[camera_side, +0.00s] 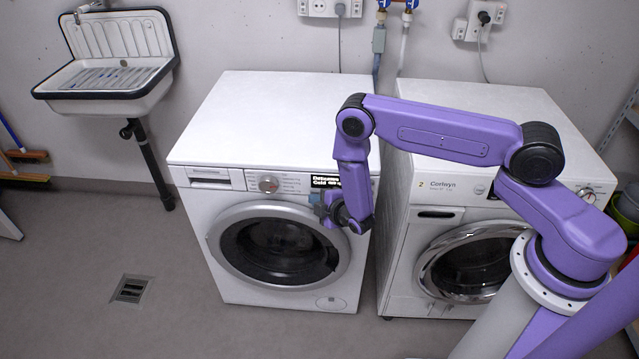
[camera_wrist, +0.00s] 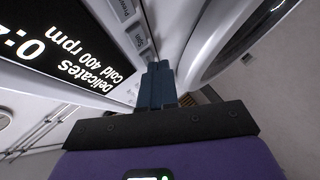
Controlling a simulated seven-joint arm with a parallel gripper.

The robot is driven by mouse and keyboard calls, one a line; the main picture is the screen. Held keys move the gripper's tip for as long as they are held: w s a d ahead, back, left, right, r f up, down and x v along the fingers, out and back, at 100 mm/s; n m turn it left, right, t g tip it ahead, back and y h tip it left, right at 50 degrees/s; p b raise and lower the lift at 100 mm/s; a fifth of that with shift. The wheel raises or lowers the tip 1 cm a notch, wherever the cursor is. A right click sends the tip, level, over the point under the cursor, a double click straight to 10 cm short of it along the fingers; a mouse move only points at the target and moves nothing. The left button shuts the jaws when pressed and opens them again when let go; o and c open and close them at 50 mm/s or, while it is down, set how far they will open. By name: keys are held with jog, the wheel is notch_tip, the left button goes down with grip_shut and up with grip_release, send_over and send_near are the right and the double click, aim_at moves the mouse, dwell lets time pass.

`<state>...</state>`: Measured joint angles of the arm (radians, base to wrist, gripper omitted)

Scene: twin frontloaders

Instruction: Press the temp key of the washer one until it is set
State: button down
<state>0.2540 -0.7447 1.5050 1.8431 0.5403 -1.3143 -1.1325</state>
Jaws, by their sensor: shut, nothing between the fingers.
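Washer one appears to be the left white front-loader (camera_side: 225,215); its number does not show. Its black display (camera_side: 325,181) reads "Delicates" and "Cold 400 rpm" in the wrist view (camera_wrist: 70,50), with the time cut off. My gripper (camera_side: 318,203) is shut and empty, just below the display at the panel's lower edge. Its blue fingers (camera_wrist: 158,82) point toward the keys; contact cannot be told.
The program dial (camera_side: 268,184) is left of the display. The round door (camera_side: 220,232) lies below. A second machine (camera_side: 430,215), marked 2, stands to the right, partly behind my arm. A sink (camera_side: 110,75) hangs at left. The floor in front is clear.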

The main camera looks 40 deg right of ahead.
jog(key=shift+s+a, duration=0.4)
jog(key=s+a, duration=0.4)
jog(key=shift+s, duration=0.15)
dwell(0.5)
jog(key=shift+s+a, duration=0.1)
jog(key=shift+a, duration=0.15)
jog(key=shift+s+a, duration=0.2)
jog(key=s+a, duration=0.7)
jog(key=shift+s+a, duration=0.4)
dwell(5.0)
